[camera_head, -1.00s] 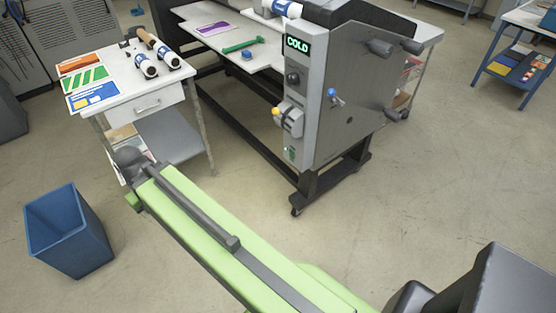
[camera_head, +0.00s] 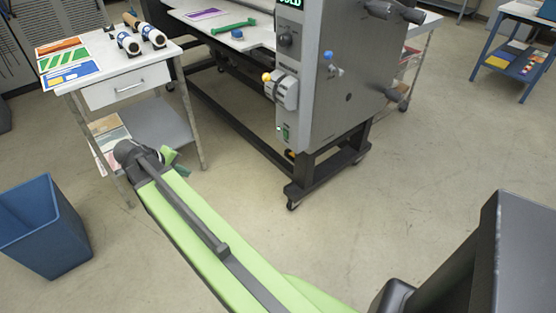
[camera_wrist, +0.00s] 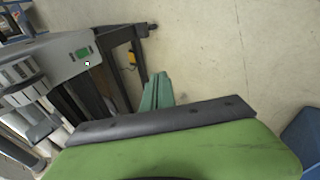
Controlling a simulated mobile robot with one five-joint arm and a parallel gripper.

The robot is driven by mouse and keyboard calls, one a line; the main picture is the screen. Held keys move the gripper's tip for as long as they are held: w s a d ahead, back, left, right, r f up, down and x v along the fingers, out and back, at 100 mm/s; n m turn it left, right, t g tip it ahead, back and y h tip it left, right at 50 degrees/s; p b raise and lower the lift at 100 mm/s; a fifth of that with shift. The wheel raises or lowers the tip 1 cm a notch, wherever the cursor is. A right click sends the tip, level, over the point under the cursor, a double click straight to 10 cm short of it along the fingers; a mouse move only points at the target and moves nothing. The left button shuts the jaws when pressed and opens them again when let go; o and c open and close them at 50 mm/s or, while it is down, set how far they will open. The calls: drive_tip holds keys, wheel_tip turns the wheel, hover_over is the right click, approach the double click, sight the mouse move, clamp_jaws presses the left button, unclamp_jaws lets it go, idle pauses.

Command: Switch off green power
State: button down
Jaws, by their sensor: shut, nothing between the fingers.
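The green power switch (camera_head: 285,133) sits low on the grey front panel of the laminator (camera_head: 337,80). It also shows in the wrist view as a green rectangle (camera_wrist: 84,53) with a small white spot at its lower right corner. My gripper (camera_wrist: 158,76) shows in the wrist view as teal fingers close together, with nothing between them. It is to the right of the switch and apart from it. In the head view, the gripper (camera_head: 174,158) is partly hidden behind my arm's end, left of and lower than the switch.
A yellow-tipped control (camera_head: 267,77) and a dark knob (camera_head: 286,40) are above the switch. A white side table (camera_head: 120,70) with rolls and prints stands left of the laminator. A blue bin (camera_head: 45,228) is at lower left. Floor before the laminator is clear.

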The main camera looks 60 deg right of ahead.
sight(285, 132)
drive_tip(key=s+d+f+g+h+b, duration=0.2)
drive_tip(key=d+f+h+b, duration=0.1)
drive_tip(key=d+b, duration=0.7)
drive_tip(key=s+d+f+m+g+h+b, duration=0.1)
drive_tip(key=d+f+h+b, duration=0.3)
drive_tip(key=d+b, duration=0.6)
drive_tip(key=s+d+f+g+h+b, duration=0.2)
drive_tip(key=s+d+f+h+b, duration=0.1)
drive_tip(key=d+b, duration=0.8)
wheel_tip(285, 132, down, 3)
drive_tip(key=shift+d+r+m+g+h, duration=0.1)
drive_tip(key=shift+d+m+g+h, duration=0.2)
drive_tip(key=shift+h, duration=0.4)
drive_tip(key=shift+s, duration=0.1)
drive_tip(key=p+x, duration=0.1)
drive_tip(key=x, duration=1.2)
drive_tip(key=shift+s+d, duration=0.15)
drive_tip(key=shift+d, duration=0.3)
